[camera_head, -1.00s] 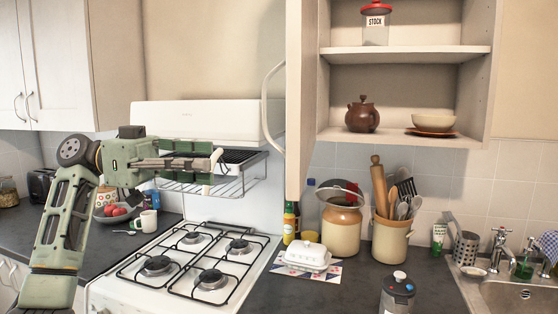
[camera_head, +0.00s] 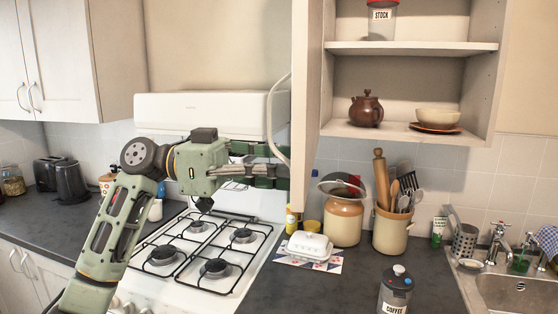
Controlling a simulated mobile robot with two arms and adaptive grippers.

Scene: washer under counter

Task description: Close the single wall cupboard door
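The single wall cupboard door (camera_head: 307,100) stands wide open, seen nearly edge-on at the left side of the open cupboard (camera_head: 413,47). Its curved handle (camera_head: 272,120) sticks out to the left of the door. My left gripper (camera_head: 281,172) is beside the lower part of the door, just below the handle's lower end. Its fingers point right towards the door; I cannot tell whether they touch it or how far apart they are. My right gripper is not in view.
The cupboard holds a brown teapot (camera_head: 366,110), a bowl (camera_head: 437,117) and a stock jar (camera_head: 381,20). Below stand a utensil crock (camera_head: 391,231), a lidded butter dish (camera_head: 309,246) and a coffee jar (camera_head: 395,291). The cooker (camera_head: 205,257) is under my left arm.

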